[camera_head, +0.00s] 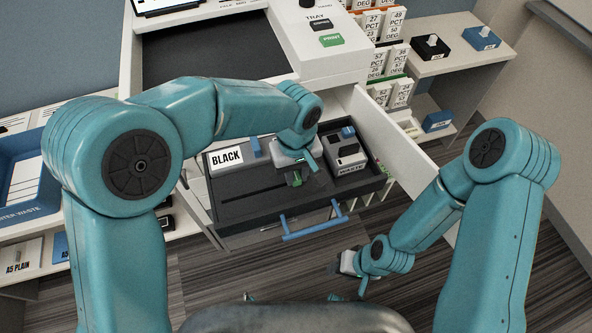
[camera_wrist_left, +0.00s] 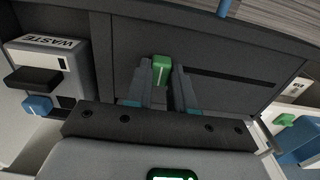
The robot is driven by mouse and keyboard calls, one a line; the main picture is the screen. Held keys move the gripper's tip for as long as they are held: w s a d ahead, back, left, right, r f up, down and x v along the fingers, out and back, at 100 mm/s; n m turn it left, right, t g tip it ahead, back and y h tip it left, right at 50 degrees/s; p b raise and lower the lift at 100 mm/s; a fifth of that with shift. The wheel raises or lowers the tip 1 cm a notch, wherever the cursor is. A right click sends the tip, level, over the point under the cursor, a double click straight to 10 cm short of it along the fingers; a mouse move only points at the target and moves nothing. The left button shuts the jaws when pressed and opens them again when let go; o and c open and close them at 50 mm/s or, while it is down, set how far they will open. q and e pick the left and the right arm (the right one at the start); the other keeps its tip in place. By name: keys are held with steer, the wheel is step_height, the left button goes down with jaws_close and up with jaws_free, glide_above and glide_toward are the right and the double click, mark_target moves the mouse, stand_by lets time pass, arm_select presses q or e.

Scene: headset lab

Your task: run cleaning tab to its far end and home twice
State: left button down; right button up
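The green cleaning tab (camera_wrist_left: 161,70) stands up from the dark bed of the open drawer, beside a long slot. In the left wrist view my left gripper (camera_wrist_left: 164,82) has one finger on each side of it. A narrow dark gap shows at one side of the tab, so the fingers look open around it. In the head view my left gripper (camera_head: 297,178) reaches down into the drawer and mostly hides the tab. My right gripper (camera_head: 345,264) hangs low in front of the drawer, away from the tab. Its fingers are too unclear to judge.
The drawer (camera_head: 240,208) has a blue front handle (camera_head: 314,228). It holds a BLACK-labelled unit (camera_head: 226,159) on the left and a WASTE box (camera_head: 346,155) on the right. The cabinet's white side panel (camera_head: 395,140) stands close on the right. Open floor lies in front.

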mark_target(228, 201)
arm_select(q)
steer(key=shift+s+a+f, duration=0.1)
steer(key=shift+a, duration=0.2)
steer(key=s+a+b, duration=0.1)
steer(key=a, duration=0.3)
steer(key=s+a+b, duration=0.1)
steer(key=a+b, duration=0.1)
steer(key=a, duration=0.2)
steer(key=s+a+b, duration=0.2)
steer(key=a, duration=0.3)
steer(key=shift+s, duration=0.1)
steer(key=shift+s+a, duration=0.3)
steer(key=shift+a, duration=0.4)
steer(key=c, duration=1)
jaws_free()
steer(key=shift+o, duration=0.2)
step_height(228, 201, up, 16)
steer(key=shift+r+p, duration=0.25)
steer(key=shift+p, duration=0.15)
steer(key=shift+w, duration=0.1)
